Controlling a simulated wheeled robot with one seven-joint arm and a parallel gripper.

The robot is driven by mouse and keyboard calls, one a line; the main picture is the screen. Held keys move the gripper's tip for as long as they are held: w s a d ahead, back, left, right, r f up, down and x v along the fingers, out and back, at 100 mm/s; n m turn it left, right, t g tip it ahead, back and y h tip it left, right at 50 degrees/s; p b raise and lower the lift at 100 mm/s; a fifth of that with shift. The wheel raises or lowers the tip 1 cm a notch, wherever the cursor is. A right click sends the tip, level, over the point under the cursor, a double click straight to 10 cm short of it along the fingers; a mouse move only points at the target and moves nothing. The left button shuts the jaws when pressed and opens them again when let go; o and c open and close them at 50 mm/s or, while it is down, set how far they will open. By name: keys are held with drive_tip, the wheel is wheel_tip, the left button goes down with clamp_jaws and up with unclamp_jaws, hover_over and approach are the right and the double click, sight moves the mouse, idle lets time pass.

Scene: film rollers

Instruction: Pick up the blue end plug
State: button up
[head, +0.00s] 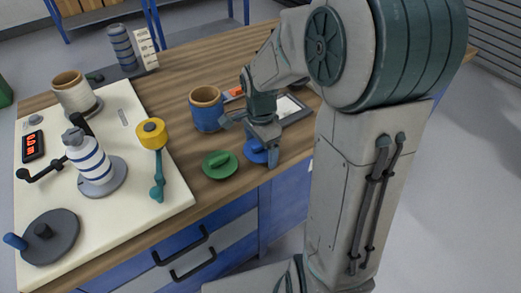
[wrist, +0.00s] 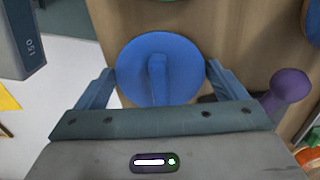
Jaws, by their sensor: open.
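The blue end plug (head: 251,155) is a flat disc with a raised bar grip. It lies on the wooden table near the front edge, right of a green end plug (head: 220,165). My gripper (head: 250,143) is above it, pointing down, and partly hides it in the head view. In the wrist view the blue plug (wrist: 185,72) is in the middle with its bar upright in the picture. My open gripper (wrist: 160,70) has one finger on each side of the disc, with nothing held. Whether the fingers touch the disc I cannot tell.
A blue roller (head: 207,112) stands behind the green plug. A dark-framed tray (head: 293,108) lies right of my gripper. In the wrist view a purple knob (wrist: 289,86) is at right.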

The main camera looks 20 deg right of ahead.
drive_tip(key=c, duration=0.7)
drive_tip(key=shift+r, duration=0.2)
